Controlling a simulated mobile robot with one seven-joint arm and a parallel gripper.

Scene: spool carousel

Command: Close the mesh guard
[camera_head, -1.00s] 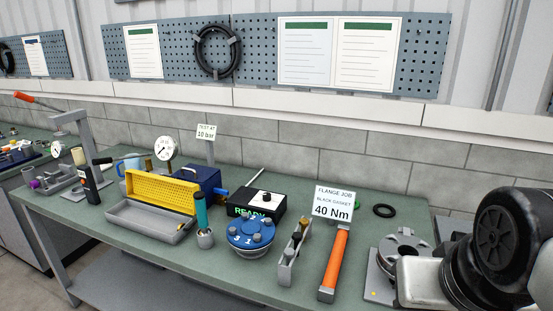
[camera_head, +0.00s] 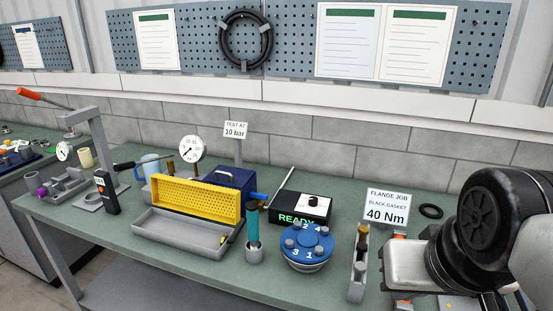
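The mesh guard (camera_head: 197,196) is a yellow perforated panel. It stands raised and tilted along the back edge of a long grey tray (camera_head: 180,240), so the tray's top is uncovered. A small yellowish piece lies at the tray's right end. A dark blue box (camera_head: 236,180) stands behind the guard.
A teal-handled tool in a grey cup (camera_head: 254,254) stands just right of the tray. A blue numbered flange (camera_head: 307,247) and a black READY box (camera_head: 302,209) are further right. A pressure gauge (camera_head: 191,148) and a black handheld device (camera_head: 107,193) stand left. The bench front (camera_head: 190,285) is clear.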

